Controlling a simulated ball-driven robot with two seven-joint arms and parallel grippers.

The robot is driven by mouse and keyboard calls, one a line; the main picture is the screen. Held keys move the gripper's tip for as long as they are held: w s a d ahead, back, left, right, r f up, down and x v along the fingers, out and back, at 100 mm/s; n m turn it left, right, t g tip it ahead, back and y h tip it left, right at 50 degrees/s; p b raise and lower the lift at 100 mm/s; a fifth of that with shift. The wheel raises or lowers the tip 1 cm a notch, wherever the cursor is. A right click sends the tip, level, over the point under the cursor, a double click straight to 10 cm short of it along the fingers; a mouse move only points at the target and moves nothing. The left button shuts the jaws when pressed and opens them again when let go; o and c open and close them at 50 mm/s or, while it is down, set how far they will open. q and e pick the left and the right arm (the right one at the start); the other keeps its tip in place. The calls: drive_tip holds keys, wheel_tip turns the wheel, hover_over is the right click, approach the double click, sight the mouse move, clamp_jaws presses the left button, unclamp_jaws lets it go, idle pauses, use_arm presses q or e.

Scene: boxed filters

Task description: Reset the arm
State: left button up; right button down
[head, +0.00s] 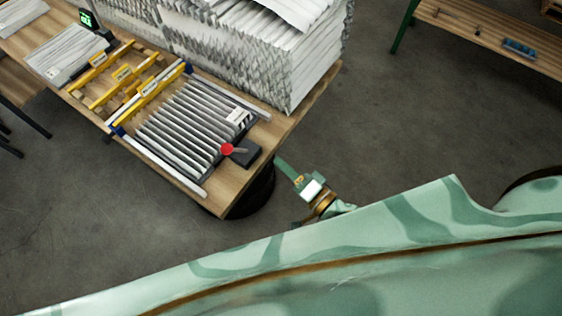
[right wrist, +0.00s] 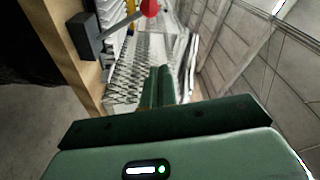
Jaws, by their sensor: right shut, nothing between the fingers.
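My right gripper (head: 286,168) is in the head view, just off the near right corner of the wooden table, over the floor and apart from the table. Its green fingers (right wrist: 158,86) are together in the right wrist view, with nothing between them. My left gripper is not in the head view. Much of the right arm is hidden behind my green body at the bottom.
The wooden table (head: 228,188) carries a rack of grey pleated filters (head: 180,125), yellow bars (head: 110,88), a stacked filter pile (head: 290,75) and a red-knobbed lever (head: 227,149). A bench (head: 480,32) stands at top right. Bare floor (head: 400,120) lies between.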

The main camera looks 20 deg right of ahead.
idle(0.4)
drive_tip(key=s+d+f+n+g+h+b, duration=0.2)
drive_tip(key=s+d+f+n+g, duration=0.15)
drive_tip(key=f, duration=0.75)
drive_tip(key=s+d+f+n+g+h+b, duration=0.2)
drive_tip(key=s+d+f+n+g, duration=0.15)
drive_tip(key=f, duration=0.65)
drive_tip(key=s+d+f+n+g+h+b, duration=0.2)
drive_tip(key=s+d+f+n, duration=0.2)
drive_tip(key=f, duration=0.7)
drive_tip(key=s+d+f+n+g+h+b, duration=0.1)
drive_tip(key=s+f+g+b, duration=0.6)
drive_tip(key=s+f, duration=1.3)
drive_tip(key=d+h+b, duration=0.1)
drive_tip(key=b, duration=0.3)
drive_tip(key=shift+s+d+n+h, duration=0.2)
drive_tip(key=shift+s+n+h, duration=0.1)
drive_tip(key=shift+s, duration=0.1)
